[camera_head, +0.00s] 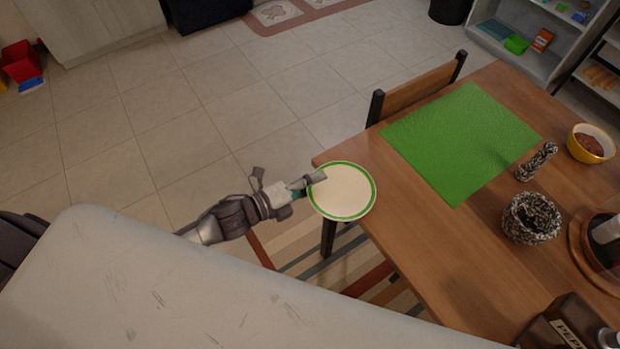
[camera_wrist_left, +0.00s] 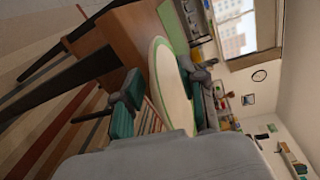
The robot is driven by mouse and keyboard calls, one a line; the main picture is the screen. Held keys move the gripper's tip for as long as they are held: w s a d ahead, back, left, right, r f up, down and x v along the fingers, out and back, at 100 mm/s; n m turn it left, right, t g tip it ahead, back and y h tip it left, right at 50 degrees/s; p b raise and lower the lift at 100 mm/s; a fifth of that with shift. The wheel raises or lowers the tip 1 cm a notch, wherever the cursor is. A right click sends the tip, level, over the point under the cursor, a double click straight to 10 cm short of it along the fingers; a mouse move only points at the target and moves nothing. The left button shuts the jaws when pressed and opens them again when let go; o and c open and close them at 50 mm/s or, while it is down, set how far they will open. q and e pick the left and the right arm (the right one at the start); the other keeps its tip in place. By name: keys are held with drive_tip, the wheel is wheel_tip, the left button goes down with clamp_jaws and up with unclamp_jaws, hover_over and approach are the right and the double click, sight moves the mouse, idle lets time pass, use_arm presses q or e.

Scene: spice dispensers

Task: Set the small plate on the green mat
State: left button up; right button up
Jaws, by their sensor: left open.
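The small plate (camera_head: 345,192), cream with a green rim, is at the near left corner of the wooden table, partly past its edge. My left gripper (camera_head: 313,182) is at the plate's left rim, with a finger over the rim in the head view. In the left wrist view the plate (camera_wrist_left: 170,85) reaches between the two open fingers (camera_wrist_left: 165,105); I cannot tell whether they touch it. The green mat (camera_head: 462,140) lies flat and bare on the table, to the upper right of the plate. My right gripper is not in view.
The wooden table (camera_head: 430,245) has clear wood between plate and mat. A chair back (camera_head: 420,88) stands along the mat's far left side.

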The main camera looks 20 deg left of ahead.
use_arm(q)
drive_tip(key=v, duration=1.2)
drive_tip(key=shift+b, duration=0.4)
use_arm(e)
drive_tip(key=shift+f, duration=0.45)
